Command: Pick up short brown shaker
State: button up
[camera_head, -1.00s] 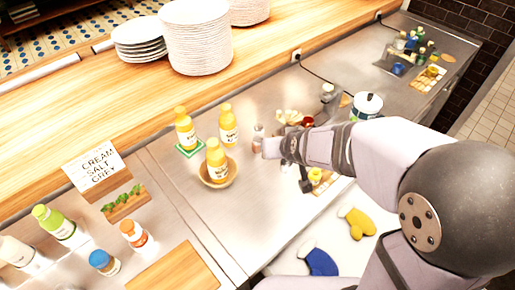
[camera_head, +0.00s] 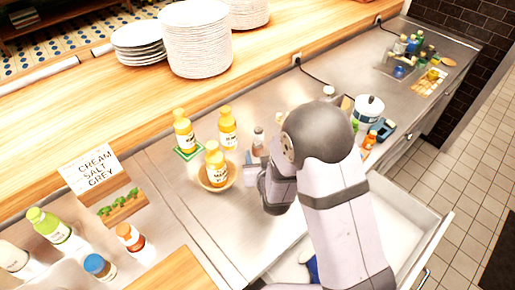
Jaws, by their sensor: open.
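A small grey-capped shaker with a brownish, see-through body (camera_head: 258,141) stands upright on the steel counter, right of the yellow bottles. It looks like the short brown shaker, but its colour is hard to tell. My gripper (camera_head: 249,167) is open and low over the counter, just below this shaker in the picture and close to the wooden bowl. I see nothing between its fingers. My own arm hides the counter to the right of it.
A yellow bottle (camera_head: 215,165) stands in a wooden bowl (camera_head: 232,178); two more yellow bottles (camera_head: 184,130) (camera_head: 228,128) stand behind. A white pot (camera_head: 368,108) is at right. An open drawer (camera_head: 405,215) lies below. Blue-capped (camera_head: 98,266) and orange-capped (camera_head: 130,237) shakers stand at lower left.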

aim_at(258, 149)
jog(key=shift+p+x, duration=0.45)
jog(key=shift+x, duration=0.65)
jog(key=shift+w, duration=0.15)
jog(key=p+x, duration=0.2)
jog(key=x, duration=0.1)
jog(key=shift+a, duration=0.15)
jog(key=shift+p+x, duration=0.35)
jog(key=shift+x, duration=0.55)
jog(key=c, duration=1.2)
